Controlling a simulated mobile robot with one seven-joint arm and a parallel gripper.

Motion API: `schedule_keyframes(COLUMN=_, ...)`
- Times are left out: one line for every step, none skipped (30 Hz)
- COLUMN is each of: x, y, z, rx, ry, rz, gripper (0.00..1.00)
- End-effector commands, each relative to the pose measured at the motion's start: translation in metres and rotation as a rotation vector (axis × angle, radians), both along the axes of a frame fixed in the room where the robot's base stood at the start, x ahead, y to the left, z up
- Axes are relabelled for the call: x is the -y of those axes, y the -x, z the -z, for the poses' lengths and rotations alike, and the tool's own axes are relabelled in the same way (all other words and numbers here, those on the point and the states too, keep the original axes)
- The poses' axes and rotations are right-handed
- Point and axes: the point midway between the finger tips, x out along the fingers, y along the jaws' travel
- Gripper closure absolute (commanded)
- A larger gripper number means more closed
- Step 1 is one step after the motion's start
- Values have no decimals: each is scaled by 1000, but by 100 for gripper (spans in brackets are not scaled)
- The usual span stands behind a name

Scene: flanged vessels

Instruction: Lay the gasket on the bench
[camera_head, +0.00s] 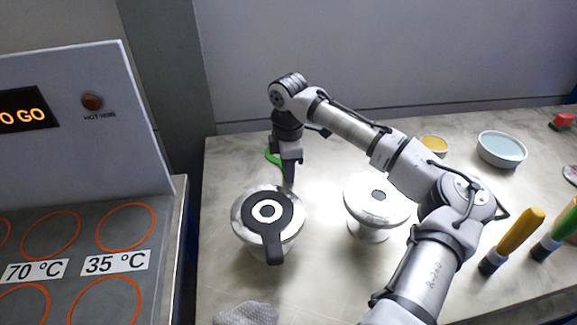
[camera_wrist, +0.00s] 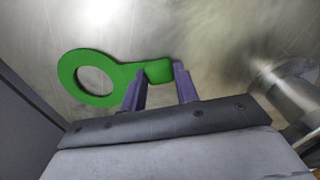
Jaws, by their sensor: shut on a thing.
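The green gasket (camera_wrist: 125,75) is a flat ring with a tab. In the wrist view its tab sits between the two fingers of my gripper (camera_wrist: 160,78), and the ring sticks out to the left. In the head view only a bit of the green gasket (camera_head: 273,155) shows behind my gripper (camera_head: 289,178), which hides the rest. My gripper is shut on the tab, over the back left part of the bench (camera_head: 330,270). The ring lies roughly flat, close to the bench top; I cannot tell whether it touches.
A steel vessel (camera_head: 243,232) with a black handled ring on top stands just in front of my gripper. A white flanged vessel (camera_head: 374,222) stands to the right. Bowls (camera_head: 502,150) and a yellow-handled tool (camera_head: 520,232) are farther right. A grey cloth (camera_head: 246,314) lies at the front.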

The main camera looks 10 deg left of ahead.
Motion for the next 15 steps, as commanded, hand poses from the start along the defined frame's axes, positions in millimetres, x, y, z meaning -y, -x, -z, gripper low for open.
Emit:
schedule_keyframes(x=0, y=0, z=0, rx=0, ry=0, rz=0, gripper=93)
schedule_keyframes(x=0, y=0, z=0, rx=0, ry=0, rz=0, gripper=93)
schedule_keyframes(x=0, y=0, z=1, rx=0, ry=-1, rz=0, gripper=93)
schedule_keyframes(x=0, y=0, z=2, rx=0, ry=-1, rz=0, gripper=93)
schedule_keyframes(x=0, y=0, z=3, rx=0, ry=-1, rz=0, gripper=93)
schedule_keyframes(x=0, y=0, z=3, rx=0, ry=0, rz=0, gripper=66)
schedule_keyframes(x=0, y=0, z=3, rx=0, ry=0, rz=0, gripper=62)
schedule_keyframes(x=0, y=0, z=3, rx=0, ry=0, rz=0, gripper=58)
schedule_keyframes(x=0, y=0, z=3, rx=0, ry=0, rz=0, gripper=53)
schedule_keyframes(x=0, y=0, z=2, rx=0, ry=0, rz=0, gripper=49)
schedule_keyframes(x=0, y=0, z=2, rx=0, ry=0, rz=0, gripper=48)
schedule_keyframes(x=0, y=0, z=2, rx=0, ry=0, rz=0, gripper=48)
schedule_keyframes(x=0, y=0, z=2, rx=0, ry=0, rz=0, gripper=48)
schedule_keyframes(x=0, y=0, z=2, rx=0, ry=0, rz=0, gripper=48)
schedule_keyframes(x=0, y=0, z=2, rx=0, ry=0, rz=0, gripper=48)
